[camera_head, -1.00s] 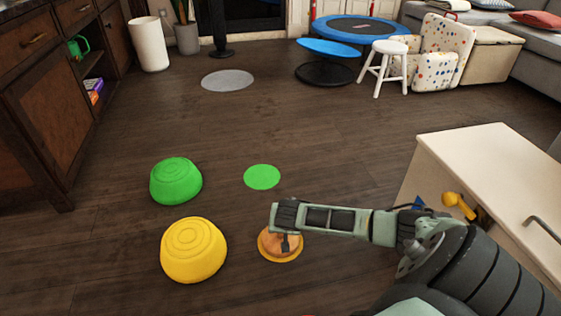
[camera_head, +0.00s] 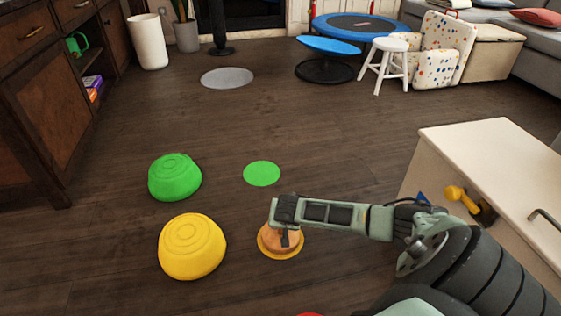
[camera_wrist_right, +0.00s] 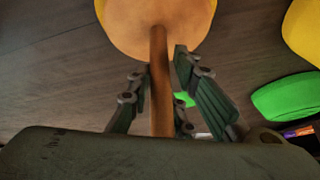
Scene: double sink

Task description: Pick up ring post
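The ring post shows as an orange-brown wooden round base (camera_head: 281,242) in the head view, on a yellow round spot (camera_head: 268,253) on the floor. My right gripper (camera_head: 287,238) points down over it and hides most of its post. In the right wrist view the upright post (camera_wrist_right: 159,85) runs between the two fingers of my right gripper (camera_wrist_right: 162,75), with the round base beyond the fingertips. The fingers stand apart with narrow gaps beside the post; they do not look closed on it. My left gripper is not in view.
A yellow dome (camera_head: 192,246) and a green dome (camera_head: 175,177) stand on the floor to the left. A flat green spot (camera_head: 262,173) lies behind the ring post. A cream cabinet (camera_head: 490,150) stands at the right. The floor between is clear.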

